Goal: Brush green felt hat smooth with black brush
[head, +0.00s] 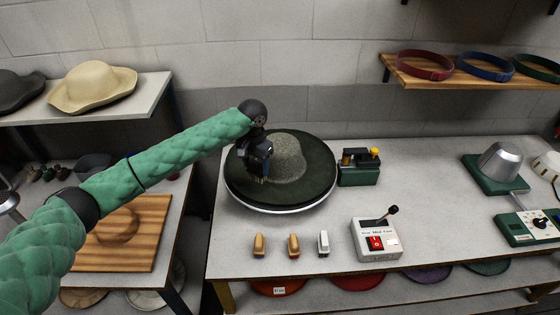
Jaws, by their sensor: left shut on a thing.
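The green felt hat (318,167) lies on a round dark turntable with a pale rim (287,211). Its crown (288,157) looks greyish and speckled, its wide brim dark green. My left gripper (262,166) reaches in over the left part of the brim, beside the crown. It is shut on a small dark thing, likely the black brush (264,179), mostly hidden by the fingers. I cannot tell whether the brush touches the felt. My right gripper is not in view.
Two tan brushes (293,246) and a pale one (323,244) stand on the table's front. A switch box with a lever (377,241) is right of them. A green device (359,168) stands close right of the turntable. A metal hat block (499,162) is farther right.

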